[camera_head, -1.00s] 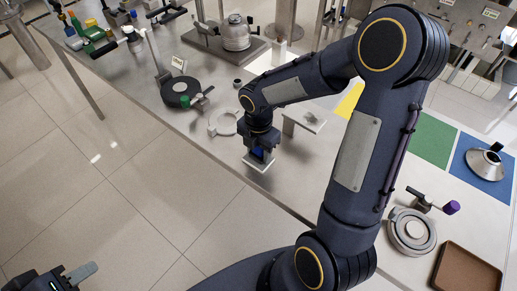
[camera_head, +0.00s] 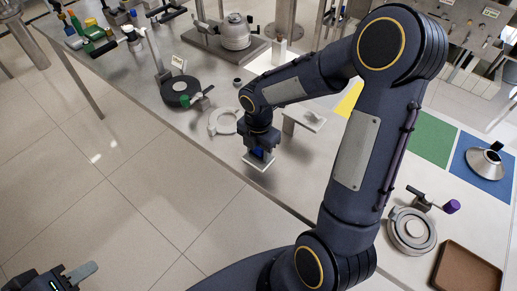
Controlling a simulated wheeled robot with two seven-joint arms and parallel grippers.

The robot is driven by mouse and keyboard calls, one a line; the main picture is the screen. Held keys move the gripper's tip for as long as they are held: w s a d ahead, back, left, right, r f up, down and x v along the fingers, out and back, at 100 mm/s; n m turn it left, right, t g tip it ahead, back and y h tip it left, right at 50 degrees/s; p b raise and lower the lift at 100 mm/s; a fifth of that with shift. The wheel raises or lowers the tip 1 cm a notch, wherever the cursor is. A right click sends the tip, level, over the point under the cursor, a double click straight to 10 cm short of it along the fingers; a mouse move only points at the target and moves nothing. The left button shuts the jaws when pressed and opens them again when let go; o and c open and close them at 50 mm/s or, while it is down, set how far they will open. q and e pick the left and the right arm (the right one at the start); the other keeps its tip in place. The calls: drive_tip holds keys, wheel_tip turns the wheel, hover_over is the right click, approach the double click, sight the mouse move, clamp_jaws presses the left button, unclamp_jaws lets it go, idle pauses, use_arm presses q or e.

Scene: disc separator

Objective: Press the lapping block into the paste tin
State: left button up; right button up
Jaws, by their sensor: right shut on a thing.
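My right gripper (camera_head: 259,151) is shut on the lapping block (camera_head: 258,163), which has a blue upper part and a pale flat base. It holds the block near the table's front edge. The block's height above the surface is hard to judge. A pale round ring-shaped piece (camera_head: 213,122) lies just left of the gripper, partly beside my arm. A small dark round container (camera_head: 238,82) stands farther back. I cannot tell for sure which one is the paste tin. My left gripper (camera_head: 82,272) is at the bottom left over the floor, away from the table. Its opening is unclear.
A pale raised stand (camera_head: 306,120) is just right of the gripper. A black disc fixture (camera_head: 180,91) with a green knob is to the left. A round fixture (camera_head: 411,231) and a brown tray (camera_head: 468,272) are at right. My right arm hides part of the table.

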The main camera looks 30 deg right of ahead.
idle(0.3)
wheel_tip(320, 180, up, 7)
drive_tip(key=p, duration=0.6)
idle(0.9)
